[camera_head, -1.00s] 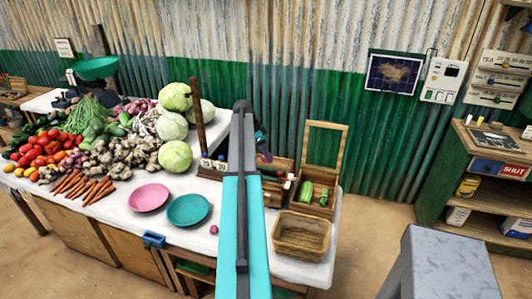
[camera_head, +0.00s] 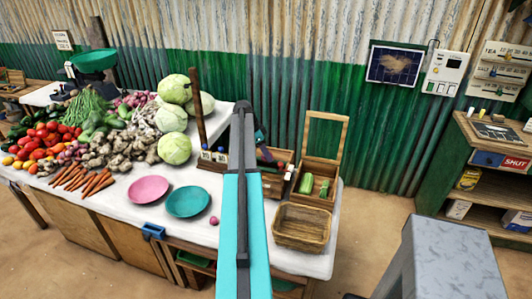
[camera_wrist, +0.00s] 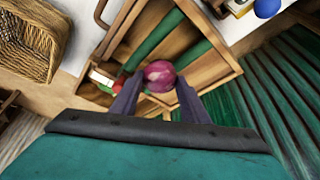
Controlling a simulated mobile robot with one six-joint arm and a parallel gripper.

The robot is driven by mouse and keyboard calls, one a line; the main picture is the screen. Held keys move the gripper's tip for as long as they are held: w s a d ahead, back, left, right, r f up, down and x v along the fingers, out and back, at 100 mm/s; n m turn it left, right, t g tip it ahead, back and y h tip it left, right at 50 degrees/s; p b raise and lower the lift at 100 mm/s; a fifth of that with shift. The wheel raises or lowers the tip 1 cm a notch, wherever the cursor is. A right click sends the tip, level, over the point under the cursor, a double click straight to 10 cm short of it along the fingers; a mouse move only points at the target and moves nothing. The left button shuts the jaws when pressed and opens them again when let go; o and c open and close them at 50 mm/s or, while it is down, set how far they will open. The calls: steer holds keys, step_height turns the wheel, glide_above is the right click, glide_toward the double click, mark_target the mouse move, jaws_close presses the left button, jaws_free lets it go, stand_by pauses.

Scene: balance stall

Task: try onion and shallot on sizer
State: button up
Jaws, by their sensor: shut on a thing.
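My gripper (camera_wrist: 157,98) is shut on a round purple-red bulb (camera_wrist: 160,75), an onion or a shallot. It holds the bulb over an open wooden box or frame with green strips (camera_wrist: 202,52), which may be the sizer; I cannot tell whether the bulb touches it. In the head view my arm hides most of the gripper and part of the wooden rack (camera_head: 274,186) behind it. A small reddish bulb (camera_head: 213,221) lies on the white table (camera_head: 240,262), right of the teal plate (camera_head: 188,202).
A pink plate (camera_head: 148,189) lies left of the teal one. A wicker basket (camera_head: 302,228) sits at the table's front right. Behind it stands an open-lidded wooden box (camera_head: 322,172) with green vegetables. Piled vegetables and cabbages (camera_head: 174,149) fill the left. A grey block (camera_head: 450,255) stands at right.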

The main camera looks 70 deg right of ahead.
steer(key=shift+f, duration=0.4)
stand_by(0.3)
steer(key=o, duration=1.7)
steer(key=shift+r, duration=0.15)
steer(key=shift+r+p, duration=0.9)
steer(key=shift+r, duration=2.45)
